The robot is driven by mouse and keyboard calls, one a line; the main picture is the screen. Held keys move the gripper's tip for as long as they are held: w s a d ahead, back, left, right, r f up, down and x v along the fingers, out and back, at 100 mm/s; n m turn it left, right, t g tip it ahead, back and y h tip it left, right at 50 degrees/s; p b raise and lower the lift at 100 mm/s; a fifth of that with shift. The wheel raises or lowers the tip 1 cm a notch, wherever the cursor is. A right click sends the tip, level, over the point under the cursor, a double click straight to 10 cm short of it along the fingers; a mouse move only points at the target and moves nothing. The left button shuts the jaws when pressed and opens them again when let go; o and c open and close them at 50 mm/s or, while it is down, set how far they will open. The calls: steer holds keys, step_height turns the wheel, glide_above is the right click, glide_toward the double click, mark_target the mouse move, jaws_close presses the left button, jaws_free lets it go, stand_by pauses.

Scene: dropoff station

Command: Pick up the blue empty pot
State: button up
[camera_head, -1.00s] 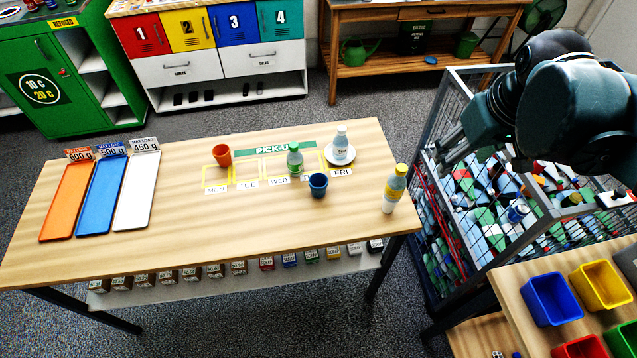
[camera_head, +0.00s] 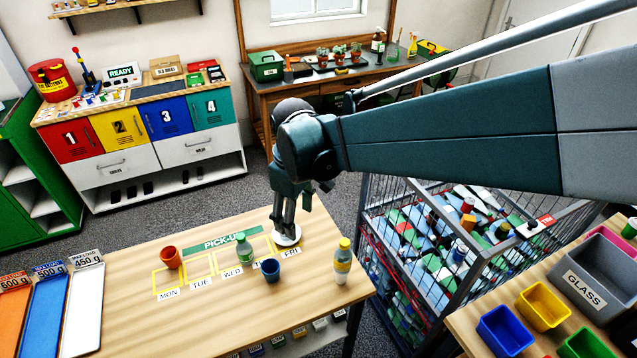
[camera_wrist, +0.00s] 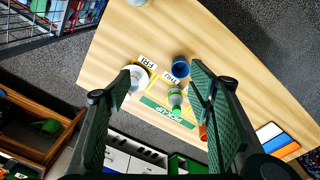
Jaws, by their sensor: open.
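The blue pot (camera_head: 270,270) stands upright on the wooden table by the THU label, its dark mouth upward. It also shows in the wrist view (camera_wrist: 181,67), between the fingers in the picture and well below them.
A green bottle (camera_head: 244,250) stands close to the left of the pot. A yellow-capped bottle (camera_head: 342,262) stands to its right, near the table edge. An orange pot (camera_head: 169,257) stands farther left. A wire cage of bottles (camera_head: 440,240) is right of the table.

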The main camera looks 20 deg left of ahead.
steer(key=s+a+f+n+p, duration=0.2)
steer(key=s+a+f, duration=0.15)
steer(key=a, duration=0.55)
glide_above(271, 271)
steer(key=s+d, duration=0.1)
steer(key=s, duration=0.1)
step_height(271, 271, down, 13)
steer(key=shift+w+d+f+g+h, duration=0.1)
steer(key=shift+f+g+h, duration=0.3)
steer(key=shift+f, duration=0.45)
steer(key=shift+f, duration=1.25)
steer(key=shift+w+f, duration=0.15)
steer(key=shift+f, duration=2.45)
